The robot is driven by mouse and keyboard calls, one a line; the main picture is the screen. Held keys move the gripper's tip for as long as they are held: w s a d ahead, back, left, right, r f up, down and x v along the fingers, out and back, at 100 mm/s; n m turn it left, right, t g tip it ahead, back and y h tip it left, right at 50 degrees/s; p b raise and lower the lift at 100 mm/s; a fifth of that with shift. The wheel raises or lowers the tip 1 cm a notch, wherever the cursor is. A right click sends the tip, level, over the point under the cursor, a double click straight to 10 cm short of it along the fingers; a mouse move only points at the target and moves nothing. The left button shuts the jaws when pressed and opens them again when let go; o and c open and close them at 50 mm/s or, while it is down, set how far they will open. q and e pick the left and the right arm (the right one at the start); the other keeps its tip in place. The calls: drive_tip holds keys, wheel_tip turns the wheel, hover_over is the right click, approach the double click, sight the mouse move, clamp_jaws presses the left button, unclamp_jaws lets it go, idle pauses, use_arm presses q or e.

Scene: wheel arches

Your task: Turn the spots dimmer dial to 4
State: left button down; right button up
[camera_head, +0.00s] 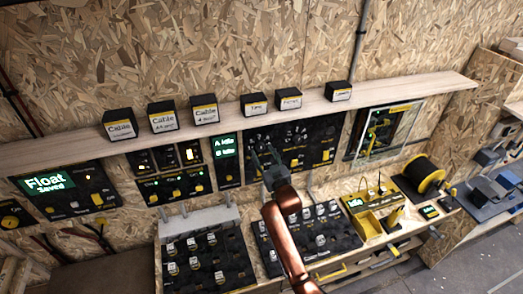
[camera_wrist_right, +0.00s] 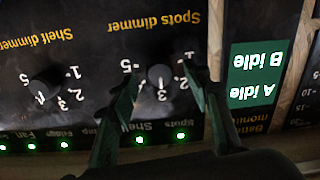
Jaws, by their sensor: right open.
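The spots dimmer dial (camera_wrist_right: 158,78) is a small dark round knob on a black panel, under the yellow "Spots dimmer" label, upside down in the right wrist view. White digits 5, 3, 2 and 1 show around it; a 4 is not readable, and I cannot tell where the pointer stands. My right gripper (camera_wrist_right: 160,66) is open, with one finger on each side of the dial; contact cannot be made out. In the head view my right gripper (camera_head: 268,160) is at the panel below the shelf and hides the dial. My left gripper is not in view.
The shelf dimmer dial (camera_wrist_right: 46,82) is beside it on the same panel. A green-lit screen (camera_wrist_right: 257,75) reads "A idle, B idle". Above the panels, a wooden shelf (camera_head: 215,122) carries several black boxes.

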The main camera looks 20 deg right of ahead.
drive_tip(key=shift+w, duration=1.2)
drive_tip(key=shift+c, duration=0.5)
drive_tip(key=c, duration=1.1)
drive_tip(key=shift+o, duration=0.2)
drive_tip(key=m+p, duration=0.3)
drive_tip(key=m, duration=0.2)
drive_tip(key=shift+a+r+p, duration=0.1)
drive_tip(key=shift+p, duration=0.3)
drive_tip(key=shift+m+p, duration=1.3)
drive_tip(key=shift+m, duration=1.1)
